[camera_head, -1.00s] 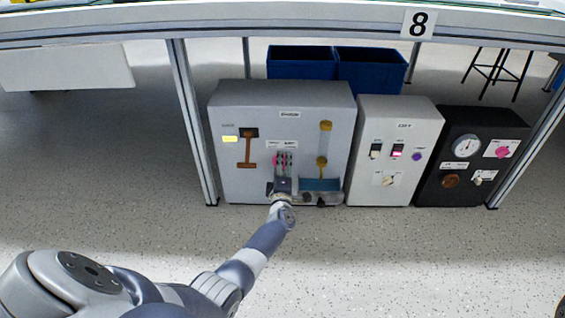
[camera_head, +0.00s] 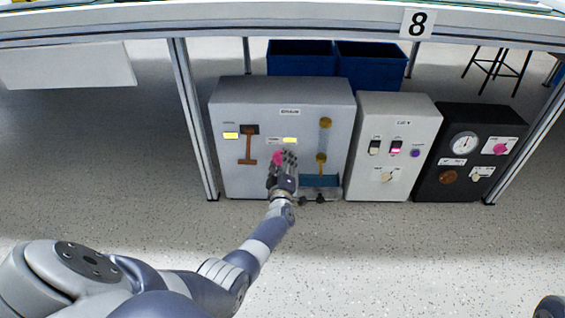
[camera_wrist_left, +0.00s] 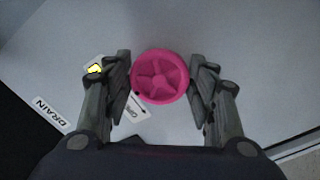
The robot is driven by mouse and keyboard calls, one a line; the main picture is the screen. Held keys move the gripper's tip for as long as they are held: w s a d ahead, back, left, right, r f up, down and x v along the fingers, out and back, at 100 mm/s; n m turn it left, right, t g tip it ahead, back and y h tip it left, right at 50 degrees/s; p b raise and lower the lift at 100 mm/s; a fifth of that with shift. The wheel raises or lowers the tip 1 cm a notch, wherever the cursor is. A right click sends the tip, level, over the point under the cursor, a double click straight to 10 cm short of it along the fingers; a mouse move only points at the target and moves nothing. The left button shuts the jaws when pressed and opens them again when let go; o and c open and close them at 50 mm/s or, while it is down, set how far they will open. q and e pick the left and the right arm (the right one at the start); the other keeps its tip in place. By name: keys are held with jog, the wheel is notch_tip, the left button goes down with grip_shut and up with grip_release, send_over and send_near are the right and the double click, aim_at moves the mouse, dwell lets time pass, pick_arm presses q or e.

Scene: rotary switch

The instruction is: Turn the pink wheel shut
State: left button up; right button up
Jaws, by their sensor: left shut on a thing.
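The pink wheel (camera_head: 277,158) is on the front of the large grey panel (camera_head: 236,95), partly hidden by my left gripper (camera_head: 284,161). A label with an arrow (camera_wrist_left: 132,113) shows partly beside the wheel. A yellow lamp (camera_head: 290,140) is lit above the wheel. My right gripper is not in view.
A white switch box (camera_head: 400,110) and black gauge box (camera_head: 484,116) stand further right. A table frame post (camera_head: 192,120) rises at left.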

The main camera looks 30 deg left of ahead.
pick_arm(q)
jog(key=o, duration=1)
jog(key=shift+o, duration=0.2)
jog(key=v, duration=1.2)
